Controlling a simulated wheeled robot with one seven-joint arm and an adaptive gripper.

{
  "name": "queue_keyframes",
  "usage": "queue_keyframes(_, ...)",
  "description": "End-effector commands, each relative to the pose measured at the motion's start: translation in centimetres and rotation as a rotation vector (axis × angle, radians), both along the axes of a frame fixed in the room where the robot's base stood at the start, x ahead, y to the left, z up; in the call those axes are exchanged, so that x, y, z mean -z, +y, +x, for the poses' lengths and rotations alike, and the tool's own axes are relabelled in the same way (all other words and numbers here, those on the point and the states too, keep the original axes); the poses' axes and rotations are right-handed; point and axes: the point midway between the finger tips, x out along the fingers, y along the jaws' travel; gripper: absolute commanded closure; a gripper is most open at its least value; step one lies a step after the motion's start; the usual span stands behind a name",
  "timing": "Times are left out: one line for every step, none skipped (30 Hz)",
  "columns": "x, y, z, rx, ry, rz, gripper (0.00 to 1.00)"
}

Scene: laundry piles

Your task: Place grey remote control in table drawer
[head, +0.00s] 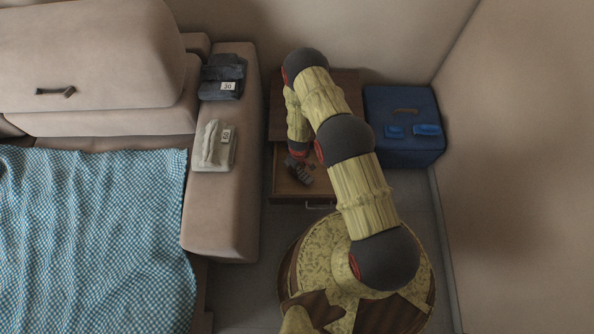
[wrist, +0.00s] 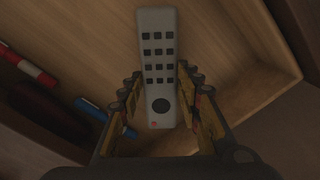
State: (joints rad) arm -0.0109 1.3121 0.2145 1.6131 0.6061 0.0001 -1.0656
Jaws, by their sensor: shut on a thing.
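The grey remote control (wrist: 157,50) has dark square buttons, a round dark button and a small red one. In the wrist view it lies lengthwise between the fingers of my gripper (wrist: 160,85), which is shut on it. The table drawer (head: 285,188) is pulled open; its light wooden floor and walls (wrist: 262,100) show around and beneath the remote. In the head view my gripper (head: 300,170) is over the open drawer, and the remote cannot be made out there. How far the remote is above the drawer floor is unclear.
A red-and-white object (wrist: 28,66) and a blue-and-white object (wrist: 100,115) show at left in the wrist view. A blue suitcase (head: 404,150) stands right of the table (head: 345,90). The sofa arm (head: 225,215) is close on the left, with folded dark (head: 222,70) and light (head: 210,150) clothes.

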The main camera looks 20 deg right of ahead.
Motion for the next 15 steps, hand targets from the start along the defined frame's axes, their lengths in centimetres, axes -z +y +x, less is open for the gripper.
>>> queue_keyframes(1.4,-0.1,-0.2,0.0,0.003,0.0,0.93)
queue_keyframes(1.9,-0.1,-0.1,0.0,0.002,0.0,0.93)
queue_keyframes(2.4,-0.1,0.0,0.0,0.002,0.0,0.93)
queue_keyframes(2.7,-0.1,0.0,0.0,0.001,0.0,0.93)
queue_keyframes(2.9,-0.2,0.1,0.0,0.001,0.0,0.93)
queue_keyframes(3.0,-0.2,0.1,0.0,0.001,0.0,0.93)
queue_keyframes(3.0,-0.2,0.1,-0.001,0.001,0.0,0.93)
queue_keyframes(2.9,-0.2,0.1,-0.001,0.001,0.0,0.93)
queue_keyframes(2.8,-0.2,0.1,-0.001,0.001,0.0,0.93)
queue_keyframes(2.8,-0.2,0.1,-0.001,0.001,0.0,0.93)
queue_keyframes(2.7,-0.2,0.1,-0.001,0.001,0.0,0.93)
queue_keyframes(2.7,-0.2,0.1,-0.001,0.001,0.0,0.93)
queue_keyframes(2.7,-0.2,0.1,-0.001,0.001,0.0,0.93)
queue_keyframes(2.8,-0.2,0.1,-0.001,0.001,0.0,0.93)
queue_keyframes(2.9,-0.2,0.1,-0.001,0.001,0.0,0.93)
